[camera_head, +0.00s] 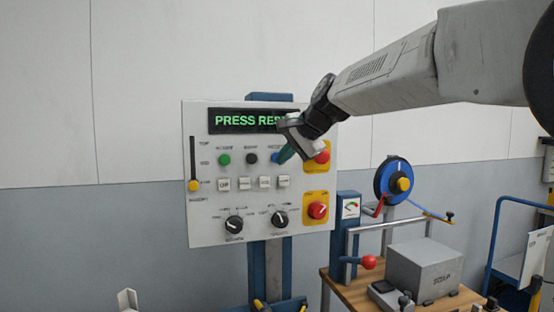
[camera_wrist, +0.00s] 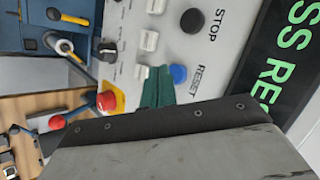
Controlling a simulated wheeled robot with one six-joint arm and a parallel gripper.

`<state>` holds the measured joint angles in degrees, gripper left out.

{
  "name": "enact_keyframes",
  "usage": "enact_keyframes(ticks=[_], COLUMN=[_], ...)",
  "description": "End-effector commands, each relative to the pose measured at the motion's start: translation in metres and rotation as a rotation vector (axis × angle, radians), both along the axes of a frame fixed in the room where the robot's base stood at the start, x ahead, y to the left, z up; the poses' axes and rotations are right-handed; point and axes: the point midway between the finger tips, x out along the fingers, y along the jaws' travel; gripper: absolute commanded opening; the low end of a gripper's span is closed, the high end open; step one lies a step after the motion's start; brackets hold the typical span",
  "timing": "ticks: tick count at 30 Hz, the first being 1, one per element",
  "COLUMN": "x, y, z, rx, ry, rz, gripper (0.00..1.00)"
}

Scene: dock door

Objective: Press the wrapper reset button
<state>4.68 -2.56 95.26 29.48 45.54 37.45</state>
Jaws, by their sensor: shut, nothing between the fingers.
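A light grey control panel (camera_head: 205,130) stands on a blue post, with a display (camera_head: 228,121) showing green letters that begin "PRESS RES". The blue reset button (camera_wrist: 178,74) sits beside the printed word RESET in the wrist view; in the head view its blue edge (camera_head: 275,157) shows beside my gripper. My gripper (camera_head: 284,155) is shut and empty, its green fingertips close in front of the panel at the reset button. In the wrist view the fingertips (camera_wrist: 158,84) lie just beside the blue button. I cannot tell whether they touch it.
A black stop button (camera_head: 251,158) and a green button (camera_head: 224,159) are left of the reset button. Red knobs on yellow plates (camera_head: 317,211) are at the panel's right. A wooden bench (camera_head: 352,296) with a grey box (camera_head: 424,268) stands at the lower right.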

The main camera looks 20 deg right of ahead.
Motion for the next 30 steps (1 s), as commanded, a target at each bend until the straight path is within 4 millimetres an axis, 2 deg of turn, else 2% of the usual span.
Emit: enact_keyframes(ticks=[11, 30], x=[0.008, 0.012], y=[0.0, 0.0], z=[0.0, 0.0], rx=[0.0, 0.0], ry=[0.0, 0.0], rz=[0.0, 0.0], gripper=[0.0, 0.0])
